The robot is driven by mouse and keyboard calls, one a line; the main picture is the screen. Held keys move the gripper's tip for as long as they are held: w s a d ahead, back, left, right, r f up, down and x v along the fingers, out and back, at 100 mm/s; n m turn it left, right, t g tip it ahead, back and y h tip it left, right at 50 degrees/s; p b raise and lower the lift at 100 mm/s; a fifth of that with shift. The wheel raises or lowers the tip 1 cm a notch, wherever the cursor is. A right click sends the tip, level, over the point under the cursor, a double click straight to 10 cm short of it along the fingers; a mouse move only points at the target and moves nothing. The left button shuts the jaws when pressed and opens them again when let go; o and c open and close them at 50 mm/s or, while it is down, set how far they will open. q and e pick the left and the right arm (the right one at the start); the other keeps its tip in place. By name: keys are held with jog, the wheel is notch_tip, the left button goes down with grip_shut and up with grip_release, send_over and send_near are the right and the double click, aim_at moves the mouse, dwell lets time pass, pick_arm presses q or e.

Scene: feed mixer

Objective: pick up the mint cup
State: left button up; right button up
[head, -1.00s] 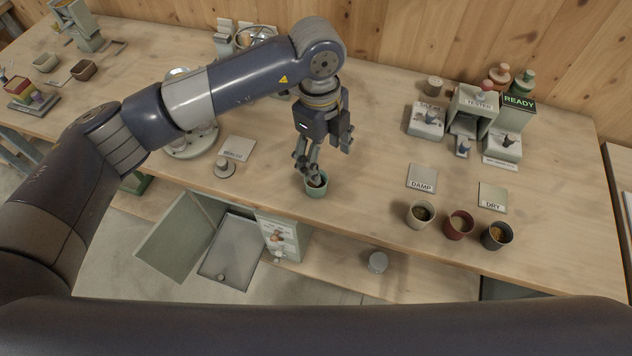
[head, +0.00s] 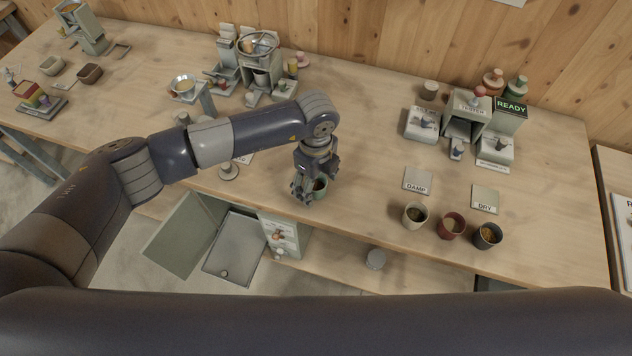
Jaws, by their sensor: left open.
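The mint cup (head: 321,188) stands upright on the wooden bench near its front edge, with dark contents inside. My left gripper (head: 308,193) is open and low at the cup, reaching down over its left side. The fingers hide part of the cup, and I cannot tell whether they touch it. My right gripper is not in view.
A cream cup (head: 414,214), a red cup (head: 451,225) and a dark cup (head: 487,236) stand to the right, below the DAMP card (head: 417,181) and DRY card (head: 485,199). The tester (head: 467,118) stands behind. An open cabinet door (head: 180,236) hangs below the bench.

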pick_arm(q)
jog(key=c, duration=1.1)
jog(key=shift+r, duration=0.1)
